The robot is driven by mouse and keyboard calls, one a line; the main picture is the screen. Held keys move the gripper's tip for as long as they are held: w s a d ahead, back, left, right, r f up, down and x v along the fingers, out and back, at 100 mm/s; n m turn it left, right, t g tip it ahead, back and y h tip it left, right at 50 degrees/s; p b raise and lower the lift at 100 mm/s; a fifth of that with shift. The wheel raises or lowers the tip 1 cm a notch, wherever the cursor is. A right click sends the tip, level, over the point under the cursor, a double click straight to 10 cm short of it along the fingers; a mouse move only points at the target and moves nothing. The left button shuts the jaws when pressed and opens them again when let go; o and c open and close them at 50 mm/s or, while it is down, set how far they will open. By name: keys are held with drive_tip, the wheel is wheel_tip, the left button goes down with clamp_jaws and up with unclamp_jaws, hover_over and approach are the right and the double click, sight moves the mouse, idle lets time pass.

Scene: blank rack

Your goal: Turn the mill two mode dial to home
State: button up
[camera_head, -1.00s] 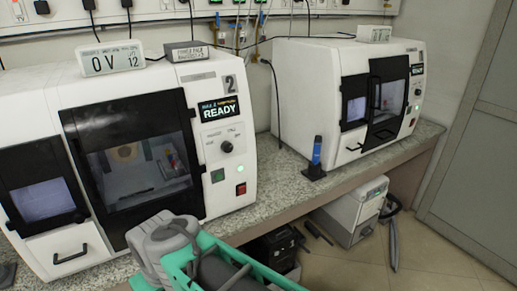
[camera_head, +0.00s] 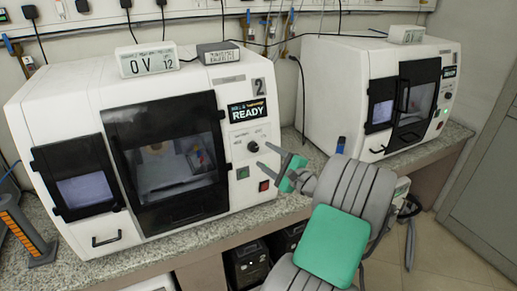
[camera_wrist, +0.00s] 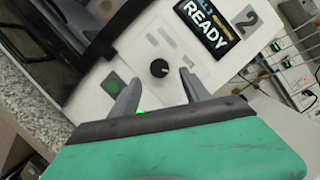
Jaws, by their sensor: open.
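Mill two (camera_head: 85,100) is the white machine marked 2, with READY on its display (camera_head: 247,110). Its mode dial (camera_head: 253,147) is a small black knob on the right front panel, below the display. The dial also shows in the wrist view (camera_wrist: 159,68), with faint labels around it that are too blurred to read. My gripper (camera_head: 264,158) is open and empty, just in front of the panel and pointing at it. In the wrist view its fingers (camera_wrist: 158,85) stand on both sides of the dial's position, apart from it. The green button (camera_head: 242,173) and red button (camera_head: 264,185) are below the dial.
A second white mill (camera_head: 335,75) stands to the right on the same granite counter (camera_head: 285,205). A blue-topped item (camera_head: 340,145) stands between them, partly behind my arm. An orange-and-black stand (camera_head: 25,235) is at the left. A meter box (camera_head: 147,60) sits on top of mill two.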

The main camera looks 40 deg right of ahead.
sight(256, 149)
drive_tip(key=w, duration=0.4)
drive_tip(key=shift+w+d+p, duration=0.1)
drive_tip(key=shift+w+p, duration=0.2)
drive_tip(key=shift+p, duration=0.1)
drive_tip(key=shift+c, duration=0.4)
clamp_jaws()
